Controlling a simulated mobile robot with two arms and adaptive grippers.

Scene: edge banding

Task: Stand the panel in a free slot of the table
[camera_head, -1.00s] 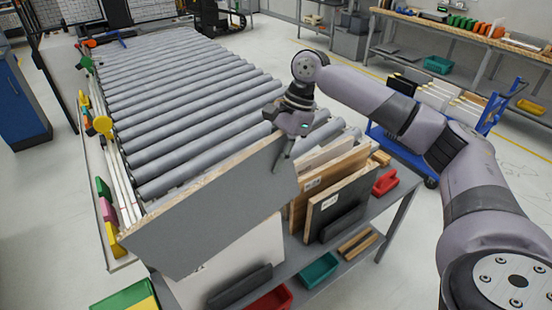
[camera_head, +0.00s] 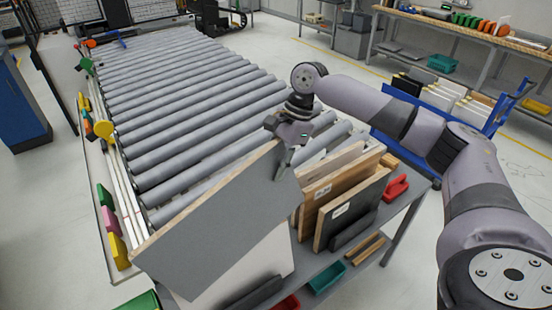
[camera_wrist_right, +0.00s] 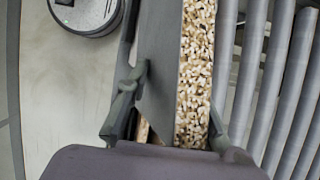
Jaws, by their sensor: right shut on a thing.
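The grey panel (camera_head: 225,225) has a pale chipboard edge and hangs tilted in the head view, in front of the near end of the rollers. My right gripper (camera_head: 282,163) is shut on its upper right part. In the right wrist view, the panel's speckled chipboard edge (camera_wrist_right: 195,75) runs between the fingers (camera_wrist_right: 170,118). The table (camera_head: 397,225) has dark slot holders (camera_head: 352,232) at its near end. The panel hides part of the slots and a white panel (camera_head: 262,262). My left gripper is out of view.
Grey rollers (camera_head: 190,110) fill the space behind the panel. A red bin (camera_head: 397,187) is at the table's right corner; a teal bin (camera_head: 327,277) is lower down. Coloured blocks (camera_head: 112,222) line the left side. A blue cart (camera_head: 432,98) stands beyond my right arm.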

